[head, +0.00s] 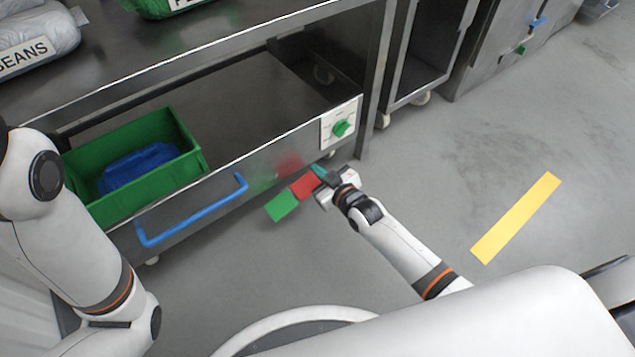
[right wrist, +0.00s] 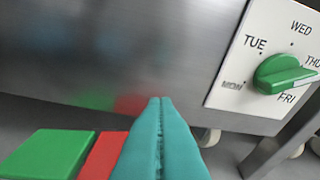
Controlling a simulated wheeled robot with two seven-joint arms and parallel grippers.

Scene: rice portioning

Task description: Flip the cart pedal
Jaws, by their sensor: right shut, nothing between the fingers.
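The cart pedal has a green half (head: 282,206) and a red half (head: 304,186), low in front of the cart's lower edge. In the right wrist view the green half (right wrist: 48,153) lies at the lower left, with the red half (right wrist: 102,157) beside it. My right gripper (head: 319,173) is at the red end of the pedal, its teal fingers shut and empty. In the right wrist view the fingers (right wrist: 160,140) overlap the red half's right side; I cannot tell whether they touch it. My left arm shows at the left, but its gripper is out of view.
The metal cart has a blue handle (head: 190,212) and a dial panel with a green knob (head: 341,128); the knob (right wrist: 283,73) also shows in the right wrist view. A green bin (head: 190,145) sits on its shelf. A yellow strip (head: 515,218) marks open floor to the right.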

